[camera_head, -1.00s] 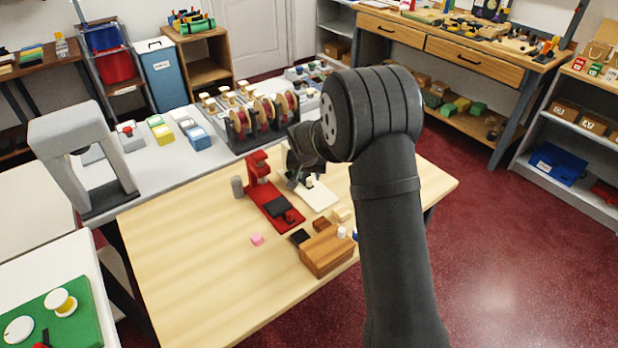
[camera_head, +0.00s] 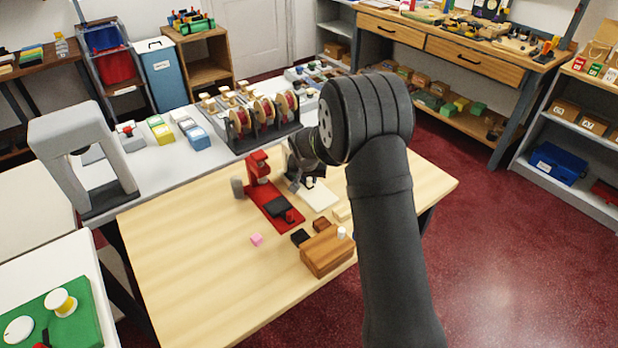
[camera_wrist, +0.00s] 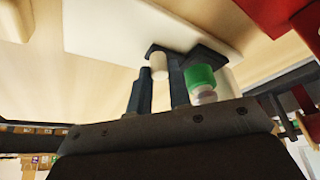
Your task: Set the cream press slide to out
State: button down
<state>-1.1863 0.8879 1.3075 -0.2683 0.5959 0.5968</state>
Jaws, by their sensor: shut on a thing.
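The cream press stands on the wooden table beside the red press; its pale base plate (camera_head: 319,197) shows in the head view, and its upper part is mostly hidden by my wrist. In the wrist view the cream base plate (camera_wrist: 110,28) fills the top, with a dark slide part (camera_wrist: 203,54) on it and a small cream knob (camera_wrist: 159,64). My gripper (camera_wrist: 157,82) has its fingers on both sides of this knob and is shut on it. In the head view my gripper (camera_head: 297,184) is low over the cream press.
The red press (camera_head: 283,222) is just left of the cream one. A spool rack (camera_head: 262,128) stands behind. A green-banded thing (camera_wrist: 200,78) is close to my fingers. The table's left side is clear.

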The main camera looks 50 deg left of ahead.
jog(key=d, duration=0.8)
jog(key=shift+d+f, duration=0.1)
jog(key=shift+d, duration=0.15)
jog(key=c, duration=1.3)
grip_release()
jog(key=shift+d, duration=0.1)
